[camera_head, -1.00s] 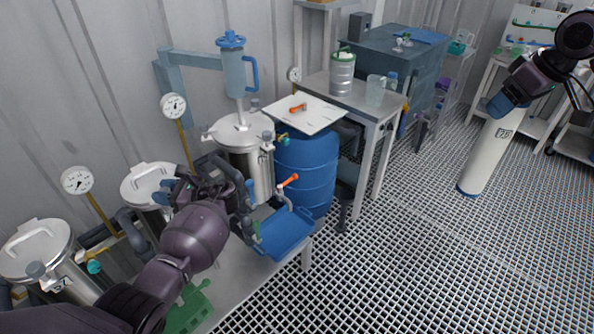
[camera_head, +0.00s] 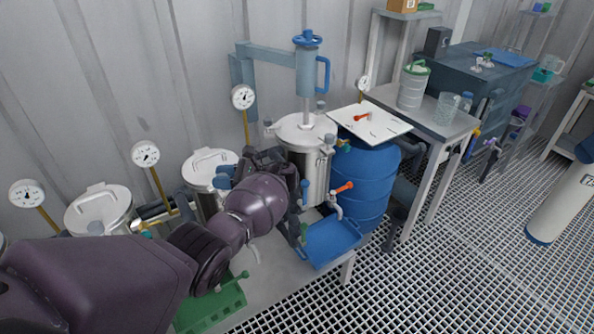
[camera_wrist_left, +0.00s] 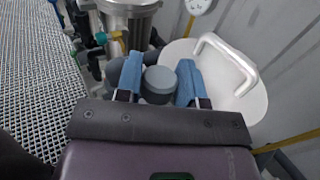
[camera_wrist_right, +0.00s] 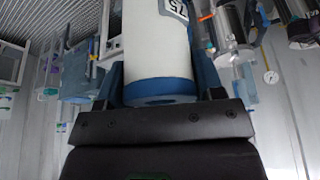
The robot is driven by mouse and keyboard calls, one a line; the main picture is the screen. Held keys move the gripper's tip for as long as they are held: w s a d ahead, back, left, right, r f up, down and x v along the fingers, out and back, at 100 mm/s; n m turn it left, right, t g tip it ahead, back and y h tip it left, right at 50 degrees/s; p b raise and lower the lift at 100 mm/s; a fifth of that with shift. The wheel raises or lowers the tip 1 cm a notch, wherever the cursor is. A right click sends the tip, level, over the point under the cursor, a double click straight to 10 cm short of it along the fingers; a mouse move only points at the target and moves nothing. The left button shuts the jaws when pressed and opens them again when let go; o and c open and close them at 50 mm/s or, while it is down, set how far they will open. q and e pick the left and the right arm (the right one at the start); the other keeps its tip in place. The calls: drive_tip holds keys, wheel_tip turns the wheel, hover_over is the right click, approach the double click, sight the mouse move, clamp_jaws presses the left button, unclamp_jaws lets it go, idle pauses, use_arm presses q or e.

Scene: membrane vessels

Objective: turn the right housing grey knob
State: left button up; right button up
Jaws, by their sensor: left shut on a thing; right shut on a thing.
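My left gripper (camera_head: 264,165) is between the right lidded housing (camera_head: 209,168) and the tall steel vessel (camera_head: 303,145). In the left wrist view its two blue fingertips (camera_wrist_left: 158,78) sit on either side of a round grey knob (camera_wrist_left: 160,82), shut on it. The housing's pale lid (camera_wrist_left: 225,85) with a bar handle is just right of the fingers. In the head view my arm hides the knob. My right gripper (camera_wrist_right: 162,92) is shut on a white cylinder (camera_wrist_right: 157,45) with a blue end, which also shows in the head view (camera_head: 562,200).
Another lidded housing (camera_head: 100,212) and gauges (camera_head: 145,154) stand to the left. A blue tray (camera_head: 332,240), a blue barrel (camera_head: 365,185) with a white board (camera_head: 385,122), and a table (camera_head: 425,120) lie to the right. Grated floor is open at lower right.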

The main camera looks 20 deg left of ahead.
use_arm(q)
drive_tip(key=o, duration=0.9)
drive_tip(key=shift+b+v, duration=1.45)
drive_tip(key=shift+v, duration=4.55)
